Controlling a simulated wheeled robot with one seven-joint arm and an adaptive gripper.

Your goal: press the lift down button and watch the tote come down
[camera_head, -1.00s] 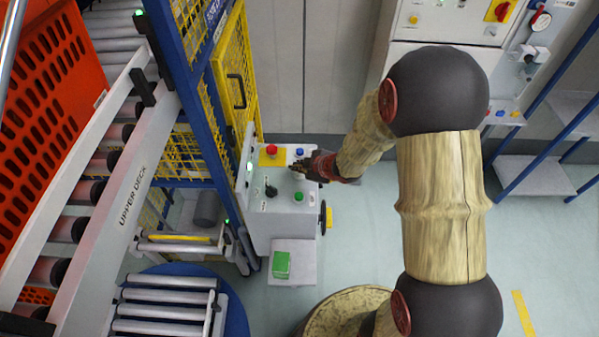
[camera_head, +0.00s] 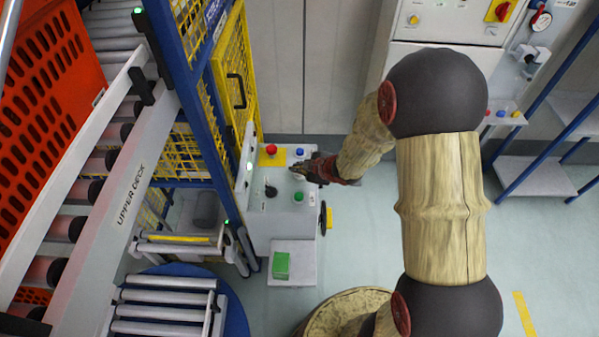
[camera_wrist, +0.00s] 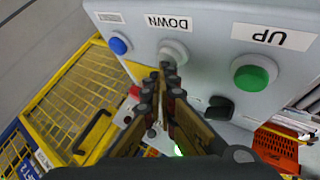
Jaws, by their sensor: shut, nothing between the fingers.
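The control panel (camera_head: 283,212) stands beside the yellow mesh guard, and my gripper (camera_head: 294,168) is over its top face. In the wrist view the down button (camera_wrist: 174,50) is pale grey under a DOWN label (camera_wrist: 168,22). My gripper's shut, empty fingertips (camera_wrist: 168,68) are right at its lower edge; I cannot tell whether they touch it. The green up button (camera_wrist: 252,74) sits to the right under its UP label. The orange tote (camera_head: 45,90) is on the upper deck rollers at the left; orange also shows in the wrist view (camera_wrist: 276,148).
The panel also carries a red button (camera_head: 271,149), a blue button (camera_head: 299,152) and a black knob (camera_head: 270,190). The blue lift frame (camera_head: 190,75) rises left of the panel. A roller section (camera_head: 165,311) is low at the left. Floor right of the panel is clear.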

